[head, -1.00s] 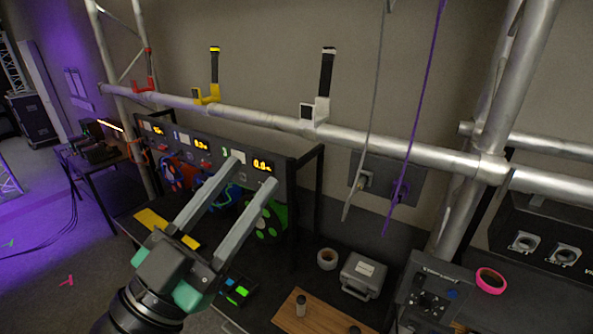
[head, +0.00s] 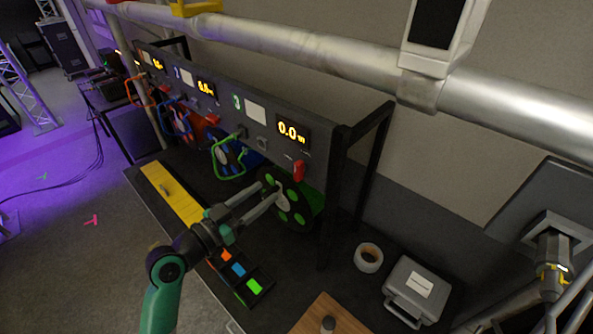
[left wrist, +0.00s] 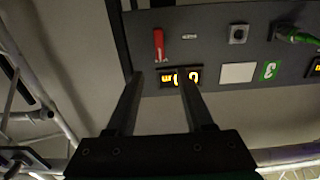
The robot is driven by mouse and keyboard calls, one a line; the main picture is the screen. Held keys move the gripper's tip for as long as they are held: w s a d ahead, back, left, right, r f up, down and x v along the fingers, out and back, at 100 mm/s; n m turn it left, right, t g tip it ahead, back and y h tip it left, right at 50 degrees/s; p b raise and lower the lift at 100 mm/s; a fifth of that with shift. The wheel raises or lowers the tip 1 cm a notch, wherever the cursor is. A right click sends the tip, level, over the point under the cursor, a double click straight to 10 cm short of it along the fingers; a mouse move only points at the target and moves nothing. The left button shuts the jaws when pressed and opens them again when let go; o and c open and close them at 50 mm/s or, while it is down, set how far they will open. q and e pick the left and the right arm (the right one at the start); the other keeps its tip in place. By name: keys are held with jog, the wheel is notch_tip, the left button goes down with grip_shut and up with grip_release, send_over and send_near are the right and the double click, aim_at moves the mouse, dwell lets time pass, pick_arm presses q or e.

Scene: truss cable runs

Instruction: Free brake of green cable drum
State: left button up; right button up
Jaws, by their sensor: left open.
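The green cable drum (head: 300,212), a dark disc with green spots, sits under the right end of the control panel. A red lever (head: 299,170) is on the panel just above it, below an amber "0.0" display (head: 291,131). In the left wrist view the panel appears upside down; the red lever (left wrist: 158,43) shows above the left finger, apart from it. My left gripper (head: 266,192) is open and empty. In the head view its fingertips overlap the drum's left side; I cannot tell whether they touch it. My right gripper is not in view.
A green cable loop (head: 228,158) and a blue drum (head: 240,160) lie left of the green drum. A black frame post (head: 331,210) stands right of it. Tape (head: 368,257) and a grey case (head: 410,291) sit on the bench. A thick pipe (head: 300,45) crosses above.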

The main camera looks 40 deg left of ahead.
aim_at(295, 169)
pick_arm(q)
jog(key=w, duration=1.1)
jog(key=shift+w+p, duration=0.25)
jog(key=shift+p, duration=0.15)
grip_shut()
